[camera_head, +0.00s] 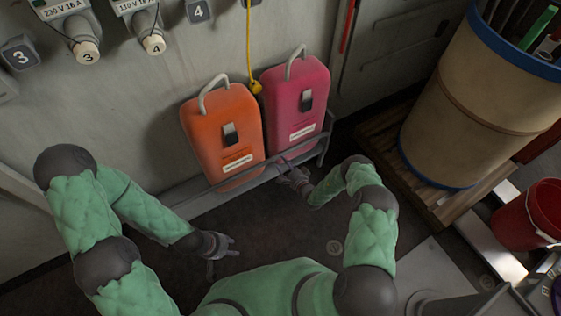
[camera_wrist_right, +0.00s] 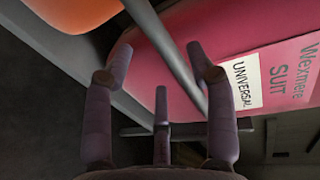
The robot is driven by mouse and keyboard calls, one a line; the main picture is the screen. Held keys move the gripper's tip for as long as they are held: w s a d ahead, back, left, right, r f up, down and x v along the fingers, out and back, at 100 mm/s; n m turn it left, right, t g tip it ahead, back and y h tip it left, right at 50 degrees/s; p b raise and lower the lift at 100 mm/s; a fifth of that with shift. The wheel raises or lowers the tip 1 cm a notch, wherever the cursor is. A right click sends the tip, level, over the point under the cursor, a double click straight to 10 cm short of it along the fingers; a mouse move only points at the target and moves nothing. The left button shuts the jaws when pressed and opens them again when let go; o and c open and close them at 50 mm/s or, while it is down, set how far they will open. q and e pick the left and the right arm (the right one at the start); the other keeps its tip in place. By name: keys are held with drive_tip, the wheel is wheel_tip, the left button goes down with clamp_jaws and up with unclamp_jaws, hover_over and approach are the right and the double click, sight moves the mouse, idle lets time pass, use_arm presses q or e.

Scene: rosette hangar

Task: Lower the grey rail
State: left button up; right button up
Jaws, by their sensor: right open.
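The grey rail (camera_head: 308,152) is a thin bar running across the lower front of an orange case (camera_head: 215,115) and a magenta case (camera_head: 285,80). My right gripper (camera_head: 292,177) is at the rail, low in front of the gap between the cases. In the right wrist view the rail (camera_wrist_right: 172,50) passes diagonally between the spread fingers of the right gripper (camera_wrist_right: 160,65), which is open. I cannot tell whether any finger touches the rail. My left gripper (camera_head: 224,246) hangs lower left over the dark floor, fingers apart, holding nothing visible.
A tan drum (camera_head: 470,110) with a blue rim stands on a wooden pallet (camera_head: 385,145) to the right. A red bucket (camera_head: 530,215) is at the far right. A yellow cable (camera_head: 249,45) hangs between the cases. The floor in front of the rail is clear.

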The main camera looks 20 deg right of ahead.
drive_tip(key=shift+b+x, duration=0.75)
drive_tip(key=shift+x, duration=1.45)
drive_tip(key=shift+s, duration=0.1)
clamp_jaws()
